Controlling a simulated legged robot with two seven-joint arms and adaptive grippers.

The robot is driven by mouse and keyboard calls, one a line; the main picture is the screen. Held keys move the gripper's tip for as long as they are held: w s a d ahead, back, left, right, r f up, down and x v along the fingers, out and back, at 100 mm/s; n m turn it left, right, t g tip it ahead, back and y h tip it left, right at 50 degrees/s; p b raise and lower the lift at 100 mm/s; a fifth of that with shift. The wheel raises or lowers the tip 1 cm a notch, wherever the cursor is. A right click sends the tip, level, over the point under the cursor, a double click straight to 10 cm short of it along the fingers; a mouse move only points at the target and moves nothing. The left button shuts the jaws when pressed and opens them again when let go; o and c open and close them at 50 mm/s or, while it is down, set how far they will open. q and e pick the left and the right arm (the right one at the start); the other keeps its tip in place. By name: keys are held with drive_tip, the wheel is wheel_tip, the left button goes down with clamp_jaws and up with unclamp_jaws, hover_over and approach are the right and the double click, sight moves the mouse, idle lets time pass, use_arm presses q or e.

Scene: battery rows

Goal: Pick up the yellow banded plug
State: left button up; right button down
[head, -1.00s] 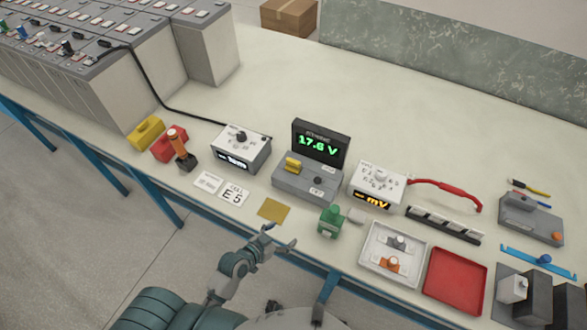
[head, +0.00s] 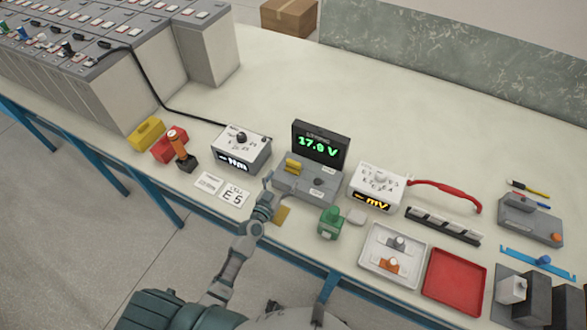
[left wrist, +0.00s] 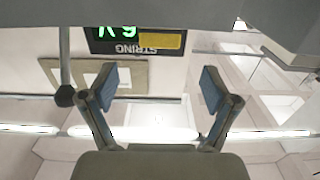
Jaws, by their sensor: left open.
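A yellow piece with a dark band (head: 293,166), which looks like the plug, sits on the left of the grey meter unit (head: 322,188), below its green "17.9 V" display (head: 318,147). In the left wrist view a yellow patch (left wrist: 162,41) shows beside the upside-down display (left wrist: 118,32); I cannot tell for sure that it is the plug. My left gripper (head: 271,190) is open and empty at the front left of the meter unit, apart from the yellow piece. Its two blue-padded fingers (left wrist: 158,90) stand wide apart in the left wrist view. My right gripper is not in view.
A yellow square (head: 282,214) lies partly under my left gripper. White cards (head: 233,194) lie to its left. A green piece (head: 330,223), white tray (head: 372,262) and red tray (head: 455,283) stand to the right. The bench behind the meter is clear.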

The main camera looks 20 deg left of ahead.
sight(292, 164)
use_arm(q)
drive_tip(key=w, duration=0.2)
drive_tip(key=w+d, duration=0.1)
drive_tip(key=w, duration=0.4)
drive_tip(key=shift+w+d, duration=0.15)
drive_tip(key=shift+d, duration=0.1)
drive_tip(key=shift+c, duration=1.4)
drive_tip(key=c, duration=1)
